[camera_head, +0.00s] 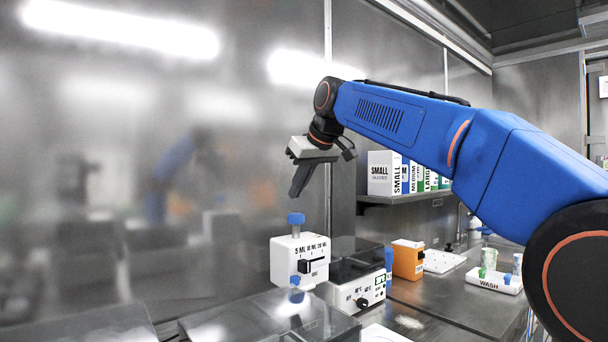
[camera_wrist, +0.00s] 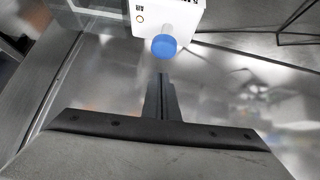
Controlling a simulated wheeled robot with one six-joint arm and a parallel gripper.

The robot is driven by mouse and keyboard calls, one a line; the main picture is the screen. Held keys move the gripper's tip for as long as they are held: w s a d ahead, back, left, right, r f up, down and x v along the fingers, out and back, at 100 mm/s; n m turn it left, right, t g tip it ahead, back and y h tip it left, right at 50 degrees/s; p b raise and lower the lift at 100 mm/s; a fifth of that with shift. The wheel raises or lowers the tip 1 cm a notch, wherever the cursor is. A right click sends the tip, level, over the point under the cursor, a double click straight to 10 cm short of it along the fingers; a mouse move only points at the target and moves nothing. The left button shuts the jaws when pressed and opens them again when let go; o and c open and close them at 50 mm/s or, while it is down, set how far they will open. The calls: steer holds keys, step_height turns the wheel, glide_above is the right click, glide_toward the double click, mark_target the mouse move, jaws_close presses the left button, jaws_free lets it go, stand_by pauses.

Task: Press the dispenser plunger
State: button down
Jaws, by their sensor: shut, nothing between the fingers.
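The dispenser (camera_head: 297,258) is a white box with volume markings of 5, 10 and 20 ML and a dark slider on its front. Its blue plunger (camera_head: 296,219) stands up from the top. A blue nozzle or cap shows low on its front. My gripper (camera_head: 296,190) is shut and empty, pointing down above the plunger with a gap between them. In the wrist view, my gripper (camera_wrist: 159,78) is shut just below a round blue cap (camera_wrist: 164,46) on a white body.
A white hotplate-like device (camera_head: 357,290) stands right of the dispenser. An orange box (camera_head: 408,260), a blue bottle and a white wash tray (camera_head: 494,281) are further right. A shelf (camera_head: 405,197) with glove boxes is behind my arm. A reflective wall is at the left.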

mark_target(300, 216)
steer(key=shift+s+d+f, duration=0.1)
steer(key=shift+s+f, duration=0.05)
steer(key=shift+f, duration=0.75)
steer(key=shift+s+d+f, duration=0.1)
steer(key=shift+f, duration=0.75)
steer(key=shift+f, duration=1.95)
steer(key=v, duration=1.8)
steer(key=shift+w, duration=0.15)
